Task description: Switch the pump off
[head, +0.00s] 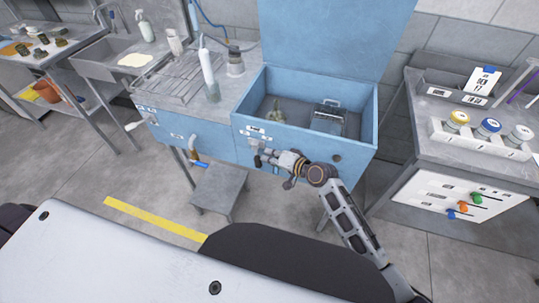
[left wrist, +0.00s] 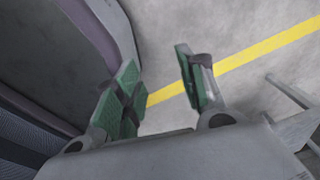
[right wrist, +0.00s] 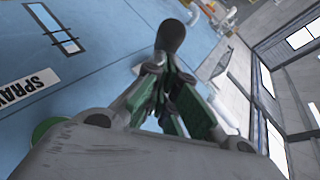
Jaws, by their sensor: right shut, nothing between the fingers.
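A blue cabinet (head: 300,142) with its lid raised stands in the middle of the head view. Small white labels (head: 256,132) and small fittings are on its front. My right gripper (head: 265,155) is shut and empty, close to the front's left part. In the right wrist view, a black rounded knob or lever end (right wrist: 170,38) shows just beyond its fingertips (right wrist: 165,75); I cannot tell whether they touch. A "SPRAY" label (right wrist: 25,90) and a slot-like outline (right wrist: 58,27) are on the blue panel. My left gripper (left wrist: 160,90) is open and empty above the floor. Which control is the pump's is unclear.
A small grey step (head: 218,188) stands below the cabinet. A bottle (head: 209,72) stands on the left counter. A sink is at the far left.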

